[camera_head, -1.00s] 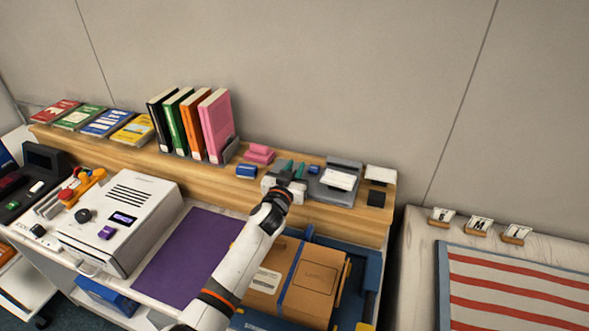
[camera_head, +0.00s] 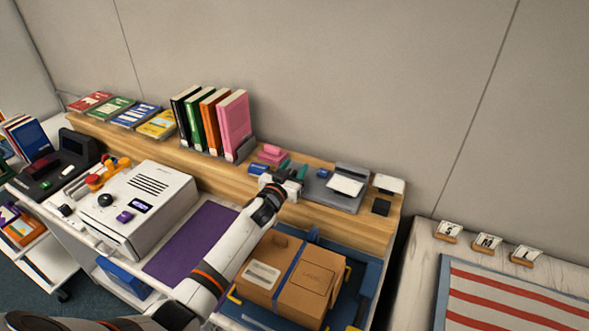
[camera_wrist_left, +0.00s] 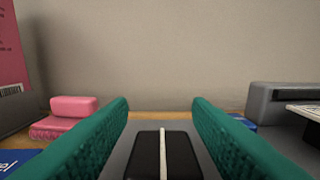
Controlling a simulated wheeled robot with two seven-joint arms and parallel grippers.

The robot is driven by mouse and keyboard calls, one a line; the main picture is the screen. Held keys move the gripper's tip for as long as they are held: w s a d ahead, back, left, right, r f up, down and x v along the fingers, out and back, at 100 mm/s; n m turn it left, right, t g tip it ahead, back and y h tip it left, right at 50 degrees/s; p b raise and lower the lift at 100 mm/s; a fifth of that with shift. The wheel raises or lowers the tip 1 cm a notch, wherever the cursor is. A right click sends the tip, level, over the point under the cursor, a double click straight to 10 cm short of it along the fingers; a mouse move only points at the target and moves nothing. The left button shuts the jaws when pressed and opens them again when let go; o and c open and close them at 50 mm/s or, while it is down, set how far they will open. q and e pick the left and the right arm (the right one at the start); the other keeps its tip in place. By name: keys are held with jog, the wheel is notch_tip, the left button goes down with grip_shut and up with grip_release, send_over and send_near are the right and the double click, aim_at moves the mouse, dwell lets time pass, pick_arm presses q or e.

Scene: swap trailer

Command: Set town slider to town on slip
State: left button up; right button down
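My left gripper (camera_head: 291,169) is over the wooden shelf, between a blue item (camera_head: 258,169) and a grey stand (camera_head: 342,196). Its two teal fingers are apart in the left wrist view (camera_wrist_left: 160,125). A black block with a white line (camera_wrist_left: 148,157), perhaps the slider's knob, shows between them on a grey surface, with gaps at both sides. Its markings and any town names are hidden or too small to read. A white paper (camera_head: 346,186), possibly the slip, lies on the grey stand; its text is not legible. My right gripper is not in view.
Pink blocks (camera_head: 271,154) and upright books (camera_head: 235,122) stand left of the gripper. A small blue block (camera_head: 323,173) is to its right. Below are a brown box (camera_head: 312,290), a purple mat (camera_head: 185,250) and a white machine (camera_head: 155,190).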

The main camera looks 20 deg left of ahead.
pick_arm(q)
jog(key=shift+d, duration=0.1)
jog(key=shift+s, duration=0.55)
jog(key=s+b, duration=0.1)
jog(key=s, duration=1)
jog(key=shift+a, duration=0.2)
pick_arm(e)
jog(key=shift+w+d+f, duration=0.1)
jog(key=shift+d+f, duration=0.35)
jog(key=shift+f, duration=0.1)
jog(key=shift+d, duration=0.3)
